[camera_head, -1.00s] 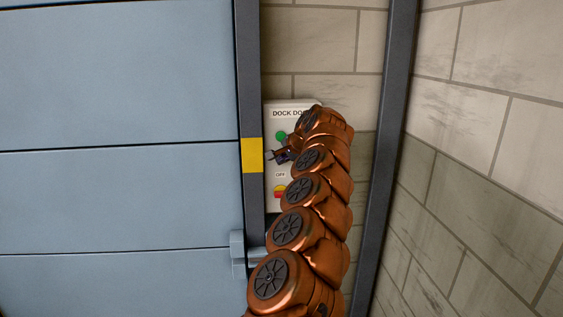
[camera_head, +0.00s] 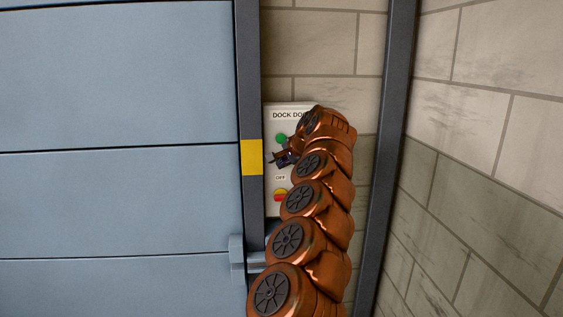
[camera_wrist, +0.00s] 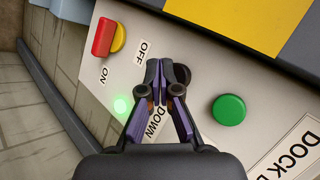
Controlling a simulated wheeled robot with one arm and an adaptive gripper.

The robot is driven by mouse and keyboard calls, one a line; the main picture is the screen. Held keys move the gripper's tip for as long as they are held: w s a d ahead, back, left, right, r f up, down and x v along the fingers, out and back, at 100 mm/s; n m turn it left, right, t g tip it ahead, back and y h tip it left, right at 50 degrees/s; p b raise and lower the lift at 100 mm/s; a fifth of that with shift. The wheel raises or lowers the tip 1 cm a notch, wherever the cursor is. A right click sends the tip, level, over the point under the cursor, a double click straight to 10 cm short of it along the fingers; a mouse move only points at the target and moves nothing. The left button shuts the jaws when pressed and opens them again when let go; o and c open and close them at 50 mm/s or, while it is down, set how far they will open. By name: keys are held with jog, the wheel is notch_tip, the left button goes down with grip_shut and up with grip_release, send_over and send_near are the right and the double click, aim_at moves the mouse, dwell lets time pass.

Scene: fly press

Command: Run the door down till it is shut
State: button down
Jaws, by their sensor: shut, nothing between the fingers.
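The blue-grey panelled door (camera_head: 120,200) fills the left of the head view; its bottom edge is out of view. The white DOCK DOOR control panel (camera_head: 272,209) is on the wall right of the door frame, partly behind my arm. It has a green button (camera_wrist: 229,110), a DOWN label (camera_wrist: 154,124), a red-and-yellow switch (camera_wrist: 109,38) between OFF and ON labels, and a glowing green lamp (camera_wrist: 122,106). My gripper (camera_wrist: 165,72) is shut and empty in front of the panel, between the green button and the switch. It hides the panel behind it; I cannot tell if it touches.
A dark door frame post (camera_head: 249,60) with a yellow patch (camera_head: 251,157) stands just left of the panel. A blue-grey bracket (camera_head: 237,260) sits low by the door edge. A dark post (camera_head: 388,120) and block wall (camera_head: 480,170) are to the right.

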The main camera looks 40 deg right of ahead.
jog(key=shift+s+f, duration=0.1)
jog(key=s+a+b, duration=0.1)
jog(key=s+b, duration=0.1)
jog(key=b, duration=0.2)
jog(key=s+a+b, duration=0.1)
jog(key=a+b, duration=0.1)
jog(key=b, duration=0.3)
jog(key=shift+s, duration=0.4)
dwell(0.8)
